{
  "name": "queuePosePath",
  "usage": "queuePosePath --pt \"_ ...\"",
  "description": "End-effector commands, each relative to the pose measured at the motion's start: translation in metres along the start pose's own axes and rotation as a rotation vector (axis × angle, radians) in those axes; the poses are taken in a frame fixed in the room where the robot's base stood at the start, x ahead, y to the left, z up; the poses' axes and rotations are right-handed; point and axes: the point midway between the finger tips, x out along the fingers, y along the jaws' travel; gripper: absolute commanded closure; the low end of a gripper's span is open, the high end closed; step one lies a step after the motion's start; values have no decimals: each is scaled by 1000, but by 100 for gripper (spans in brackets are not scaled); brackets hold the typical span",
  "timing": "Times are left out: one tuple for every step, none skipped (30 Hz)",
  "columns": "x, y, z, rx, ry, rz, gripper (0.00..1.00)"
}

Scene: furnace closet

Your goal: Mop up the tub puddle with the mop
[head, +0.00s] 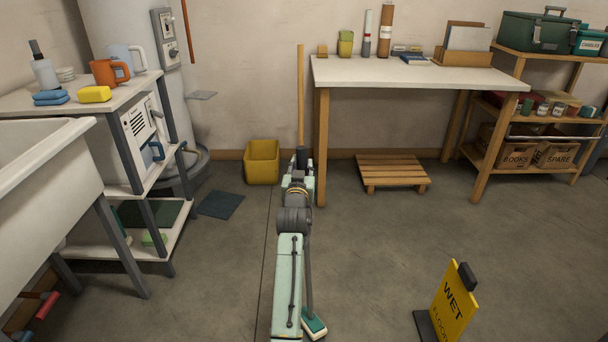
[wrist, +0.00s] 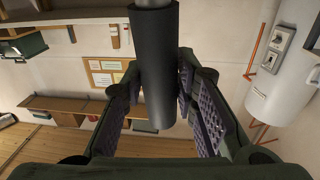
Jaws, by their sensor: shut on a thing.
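My gripper (head: 300,160) is shut on the dark grip of the mop (wrist: 155,75), which lies between its two fingers in the wrist view. In the head view the mop's grey pole (head: 308,270) runs down beside my arm to a green and white head (head: 314,326) near the bottom edge. I cannot tell whether the head touches the floor. The white tub (head: 40,165) stands on dark legs at the left, cut off by the frame. I can make out no puddle; much of the floor under the tub is out of view.
A yellow wet-floor sign (head: 455,303) stands at the lower right. A yellow bucket (head: 262,162) and a wooden pole (head: 301,95) are near the back wall. A workbench (head: 405,72), a low pallet (head: 393,172) and a shelf cart (head: 150,180) border the open grey floor.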

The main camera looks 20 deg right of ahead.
Motion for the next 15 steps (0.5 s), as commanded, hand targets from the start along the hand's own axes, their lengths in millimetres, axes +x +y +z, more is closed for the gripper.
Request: queuePosePath --pt "4 -2 6 9 -6 -3 100" --pt "5 -3 5 10 -6 -3 100" --pt "6 -4 5 10 -5 -3 100" --pt "7 -4 4 10 -4 -3 100" --pt "7 -4 4 10 -4 -3 100" --pt "8 -4 4 10 -4 -3 100" --pt "8 -4 3 10 -4 -3 100" --pt "8 -4 3 10 -3 -3 100" --pt "8 -4 3 10 -3 -3 100" --pt "8 -4 3 10 -3 -3 100" --pt "8 -4 3 10 -3 -3 100" --pt "8 -4 3 10 -3 -3 100" --pt "7 -4 2 10 -2 -3 100" --pt "7 -4 2 10 -2 -3 100" --pt "6 -4 2 10 -1 -3 100"
